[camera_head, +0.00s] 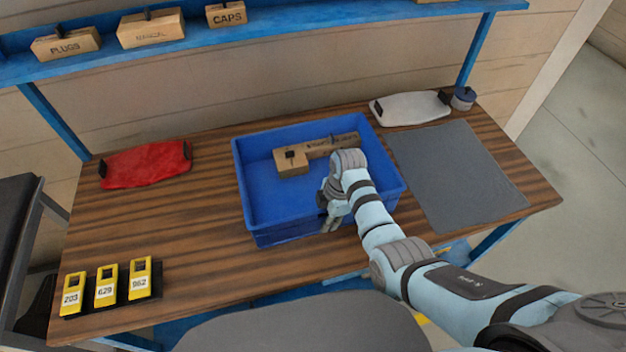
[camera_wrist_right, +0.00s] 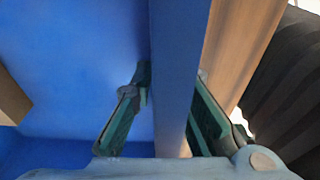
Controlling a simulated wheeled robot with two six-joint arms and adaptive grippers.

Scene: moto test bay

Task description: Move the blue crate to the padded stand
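The blue crate (camera_head: 262,205) sits on the wooden workbench (camera_head: 200,235). A small cardboard box (camera_head: 291,163) and a long brown piece (camera_head: 335,145) lie inside it. My right gripper (camera_head: 331,222) is at the crate's near wall, pointing down. In the right wrist view the crate wall (camera_wrist_right: 177,60) runs between the fingers of this gripper (camera_wrist_right: 170,100), with a gap showing beside the left finger. The gripper looks open around the wall. A dark padded top on a metal frame, likely the padded stand (camera_head: 18,205), stands left of the bench. My left gripper is not in view.
A grey mat (camera_head: 455,175) lies to the right, with a white pouch (camera_head: 410,108) and a small round container (camera_head: 463,98) behind. A blue shelf (camera_head: 270,32) holds labelled boxes.

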